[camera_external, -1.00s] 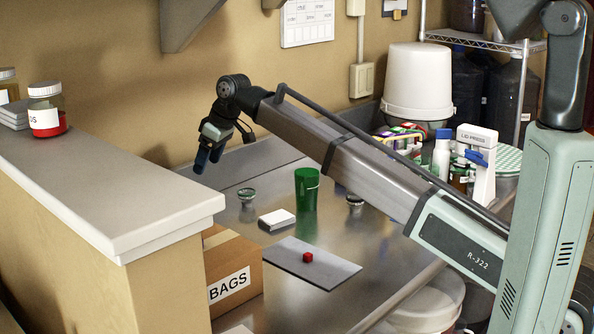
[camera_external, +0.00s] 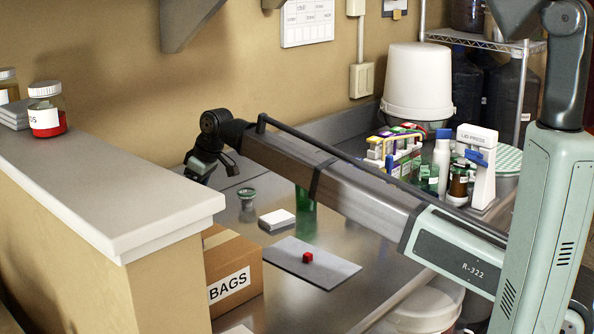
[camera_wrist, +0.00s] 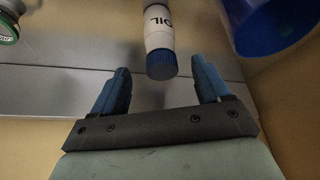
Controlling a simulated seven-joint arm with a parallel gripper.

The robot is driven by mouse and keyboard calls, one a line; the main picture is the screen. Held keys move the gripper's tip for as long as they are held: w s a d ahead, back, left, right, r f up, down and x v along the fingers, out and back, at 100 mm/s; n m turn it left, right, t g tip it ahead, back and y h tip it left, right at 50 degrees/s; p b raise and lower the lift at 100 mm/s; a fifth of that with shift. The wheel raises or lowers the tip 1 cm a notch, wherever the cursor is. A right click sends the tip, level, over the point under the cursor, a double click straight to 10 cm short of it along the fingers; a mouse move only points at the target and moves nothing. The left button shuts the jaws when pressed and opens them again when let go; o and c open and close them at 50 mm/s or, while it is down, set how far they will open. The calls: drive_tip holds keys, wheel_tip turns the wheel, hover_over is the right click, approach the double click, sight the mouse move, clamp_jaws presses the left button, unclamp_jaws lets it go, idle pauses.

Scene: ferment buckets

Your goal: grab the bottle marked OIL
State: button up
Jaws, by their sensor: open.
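The bottle marked OIL (camera_wrist: 159,30) is white with dark lettering and a blue ribbed cap (camera_wrist: 161,65). In the wrist view it is at the top centre, its cap end pointing towards my gripper (camera_wrist: 162,88). My gripper's blue fingers are open, one on each side of the cap's line, with a visible gap around the cap. Nothing is held. In the outside view my gripper (camera_external: 199,168) is low at the back left of the counter, beyond the ledge. I cannot make out the OIL bottle there.
A blue container (camera_wrist: 270,22) is close at the upper right of the wrist view. The raised ledge (camera_external: 110,190) stands in front.

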drive_tip(key=shift+a+x, duration=0.2)
drive_tip(key=shift+x, duration=2.15)
drive_tip(key=shift+r, duration=0.1)
drive_tip(key=shift+c, duration=0.4)
drive_tip(key=c, duration=1)
drive_tip(key=shift+c, duration=0.2)
drive_tip(key=shift+r, duration=0.1)
